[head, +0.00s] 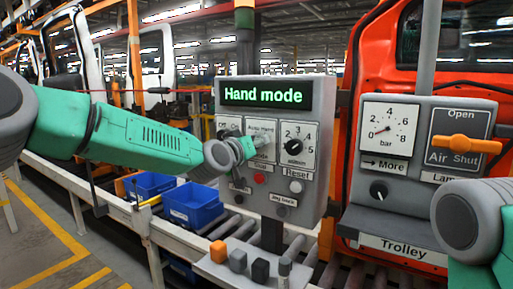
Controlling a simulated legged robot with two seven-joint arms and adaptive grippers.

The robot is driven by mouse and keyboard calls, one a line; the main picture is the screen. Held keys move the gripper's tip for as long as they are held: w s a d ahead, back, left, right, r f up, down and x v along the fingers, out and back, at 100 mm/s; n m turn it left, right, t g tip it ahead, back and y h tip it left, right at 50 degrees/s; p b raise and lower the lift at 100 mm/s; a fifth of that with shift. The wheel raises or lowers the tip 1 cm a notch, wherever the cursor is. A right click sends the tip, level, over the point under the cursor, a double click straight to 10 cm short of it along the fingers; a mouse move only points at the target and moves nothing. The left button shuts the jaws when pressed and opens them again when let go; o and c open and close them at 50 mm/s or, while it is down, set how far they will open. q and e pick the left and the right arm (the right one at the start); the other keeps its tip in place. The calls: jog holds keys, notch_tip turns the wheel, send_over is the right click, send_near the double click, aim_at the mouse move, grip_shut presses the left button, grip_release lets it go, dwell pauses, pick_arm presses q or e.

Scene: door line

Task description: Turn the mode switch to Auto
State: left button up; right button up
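The grey control panel (325,150) has a display (264,94) that reads "Hand mode". Below it is a white plate (262,128) whose small label seems to read "Auto" and "Hand", marking the mode switch. My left arm reaches in from the left, and my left gripper (249,147) is at this plate, covering the switch knob. Whether the fingers touch or grip the knob cannot be told. Of my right arm only a grey and green link shows at the lower right; its gripper is out of view.
Beside the switch are a numbered dial (294,147), a red button (260,179) and a Reset button (296,187). The right-hand Trolley panel (404,220) has a gauge and an orange handle (466,144). Blue bins (193,205) and small blocks (238,261) stand below.

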pick_arm(q)
jog(key=n+b, duration=0.1)
jog(key=n, duration=0.2)
jog(key=shift+a+n, duration=0.1)
jog(key=shift+n, duration=0.2)
jog(key=n+b, duration=0.1)
jog(key=n, duration=0.1)
jog(key=shift+n+g+b, duration=0.3)
jog(key=n+b, duration=0.1)
jog(key=n, duration=0.1)
jog(key=n+b, duration=0.1)
jog(key=n, duration=0.2)
jog(key=shift+g+h, duration=0.3)
jog(key=shift+h, duration=0.1)
jog(key=shift+n, duration=0.4)
jog(key=o, duration=1.2)
jog(key=shift+c, duration=0.2)
jog(key=shift+w+f, duration=0.15)
jog(key=shift+w, duration=0.05)
jog(key=shift+s, duration=0.1)
